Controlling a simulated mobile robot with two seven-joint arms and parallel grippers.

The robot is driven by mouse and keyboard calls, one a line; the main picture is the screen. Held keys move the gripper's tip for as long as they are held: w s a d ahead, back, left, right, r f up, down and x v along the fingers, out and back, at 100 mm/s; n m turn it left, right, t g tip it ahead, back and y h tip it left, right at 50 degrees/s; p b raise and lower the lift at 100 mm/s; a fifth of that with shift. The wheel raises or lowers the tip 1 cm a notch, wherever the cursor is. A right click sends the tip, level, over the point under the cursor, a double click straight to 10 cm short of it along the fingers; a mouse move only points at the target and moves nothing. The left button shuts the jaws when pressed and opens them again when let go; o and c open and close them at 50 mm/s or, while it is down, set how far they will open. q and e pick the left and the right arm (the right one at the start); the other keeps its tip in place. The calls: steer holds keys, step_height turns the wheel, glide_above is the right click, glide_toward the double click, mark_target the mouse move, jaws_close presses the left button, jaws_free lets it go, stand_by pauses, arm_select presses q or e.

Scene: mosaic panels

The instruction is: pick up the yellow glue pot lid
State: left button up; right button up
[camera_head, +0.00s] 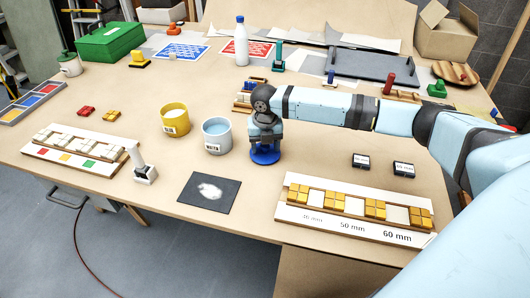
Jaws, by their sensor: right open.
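A yellow pot (175,120) with a white label stands open left of the middle of the table, pale stuff inside it. My right gripper (265,146) points down, open, right of the pale blue pot (217,136). A blue round piece (265,156) shows right beneath its fingers; whether they touch it I cannot tell. My left gripper is not in view.
A dark square sheet with white powder (209,193) lies in front of the pots. A stamp-like tool (144,168) stands left of it. Racks of tiles lie at the front left and front right (354,231). A white bottle (241,43) stands behind.

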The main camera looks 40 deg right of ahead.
steer(key=shift+f, duration=0.1)
steer(key=c, duration=1)
steer(key=shift+o, duration=0.2)
